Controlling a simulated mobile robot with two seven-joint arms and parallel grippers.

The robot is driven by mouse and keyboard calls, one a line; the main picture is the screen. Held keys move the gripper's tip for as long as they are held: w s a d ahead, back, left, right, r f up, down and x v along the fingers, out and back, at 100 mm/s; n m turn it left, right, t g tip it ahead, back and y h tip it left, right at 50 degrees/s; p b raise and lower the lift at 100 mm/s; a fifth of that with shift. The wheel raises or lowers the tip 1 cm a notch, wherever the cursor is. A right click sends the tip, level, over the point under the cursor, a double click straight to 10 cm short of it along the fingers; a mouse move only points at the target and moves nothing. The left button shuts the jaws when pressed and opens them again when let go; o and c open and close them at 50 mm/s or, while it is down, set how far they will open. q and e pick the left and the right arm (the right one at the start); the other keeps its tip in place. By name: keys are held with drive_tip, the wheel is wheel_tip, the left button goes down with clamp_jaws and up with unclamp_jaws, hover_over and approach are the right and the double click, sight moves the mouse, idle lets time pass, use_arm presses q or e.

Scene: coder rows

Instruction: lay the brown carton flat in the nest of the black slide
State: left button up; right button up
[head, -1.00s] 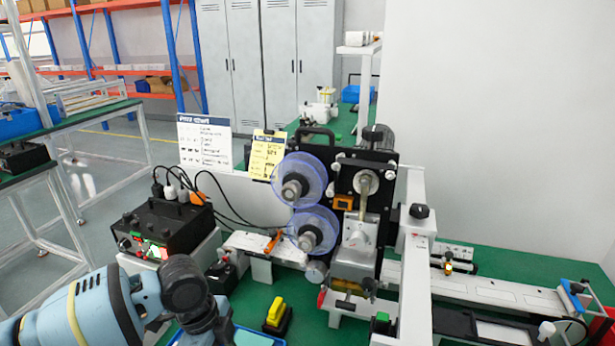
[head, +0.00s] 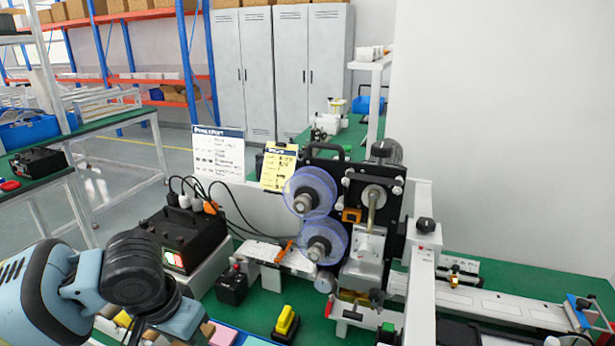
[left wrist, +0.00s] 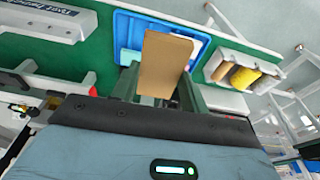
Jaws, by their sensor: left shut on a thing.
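The brown carton (left wrist: 166,62) is in my left gripper (left wrist: 163,88), as the left wrist view shows. The gripper's green fingers are shut on it, one on each side, and a broad face of the carton is turned to the camera. A blue tray (left wrist: 128,32) lies beyond the carton in that view. In the head view my left arm comes in at the lower left, and neither its fingertips nor the carton can be made out. Part of the black slide (head: 455,332) shows at the bottom right of the head view; its nest is cut off by the frame.
A machine with two clear blue reels (head: 312,190) stands mid-table. A black power box (head: 185,238) is left of it, and a yellow-topped switch (head: 286,322) stands in front. A white holder with rolls (left wrist: 242,76) sits beside the blue tray.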

use_arm(q)
drive_tip(key=r+n, duration=0.1)
drive_tip(key=s+a+r+n, duration=0.1)
drive_tip(key=n, duration=0.1)
drive_tip(key=shift+s+a+r+n+y, duration=0.1)
drive_tip(key=shift+a+r+n+y, duration=0.05)
drive_tip(key=shift+r+n+y, duration=0.2)
use_arm(e)
drive_tip(key=shift+w+r, duration=0.2)
use_arm(q)
drive_tip(key=shift+f, duration=0.1)
use_arm(e)
drive_tip(key=shift+c, duration=0.3)
